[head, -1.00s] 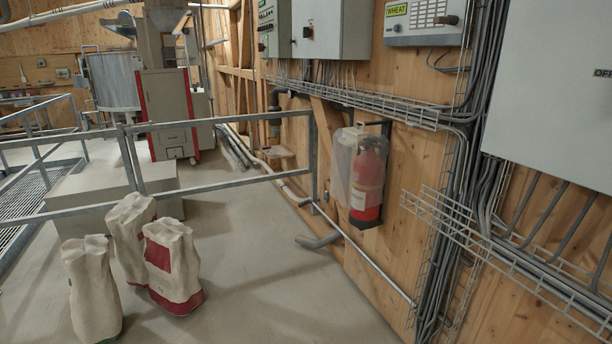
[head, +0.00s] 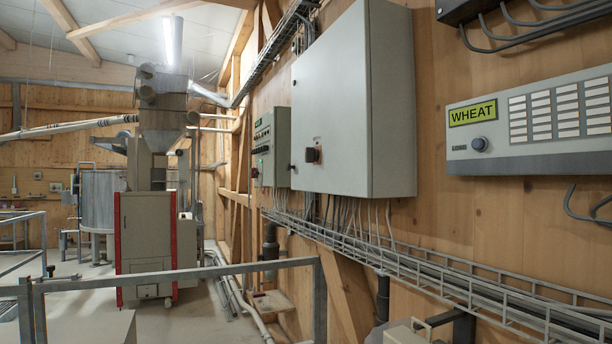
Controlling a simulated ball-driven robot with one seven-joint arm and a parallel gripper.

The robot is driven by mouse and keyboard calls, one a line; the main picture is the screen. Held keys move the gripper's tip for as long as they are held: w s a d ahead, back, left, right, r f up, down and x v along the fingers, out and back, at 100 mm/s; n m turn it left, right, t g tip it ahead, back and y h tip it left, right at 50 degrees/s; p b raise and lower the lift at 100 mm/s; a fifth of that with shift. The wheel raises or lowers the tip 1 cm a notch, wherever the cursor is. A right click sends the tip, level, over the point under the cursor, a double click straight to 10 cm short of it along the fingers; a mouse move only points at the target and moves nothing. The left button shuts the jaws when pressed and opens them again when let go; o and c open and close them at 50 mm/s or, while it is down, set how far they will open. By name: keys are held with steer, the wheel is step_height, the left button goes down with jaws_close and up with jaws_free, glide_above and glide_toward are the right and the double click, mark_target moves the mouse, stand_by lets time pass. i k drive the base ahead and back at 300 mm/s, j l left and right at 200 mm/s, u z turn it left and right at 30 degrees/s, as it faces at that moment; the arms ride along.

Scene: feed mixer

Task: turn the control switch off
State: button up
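A dark rotary switch (head: 312,154) sits on the side of the large grey cabinet (head: 336,110) facing the aisle, on the right-hand wooden wall. A round knob (head: 479,144) sits on the grey WHEAT panel (head: 530,112), nearer on the right. A smaller grey control box (head: 271,147) with a row of small dark controls and a green light hangs beyond the large cabinet. I cannot tell from the labels which of these is the control switch, nor read any switch position. My gripper is not in view.
A wire cable tray (head: 450,284) runs along the wall below the cabinets. A metal railing (head: 180,276) crosses the lower left. A beige machine with red edges (head: 146,240) stands behind it. Part of a pale object with a handle (head: 405,332) shows at the bottom edge.

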mark_target(312, 155)
steer(key=i+u, duration=0.25)
steer(key=i, duration=0.35)
steer(key=i+l+u, duration=0.2)
steer(key=i, duration=0.35)
steer(key=j, duration=0.05)
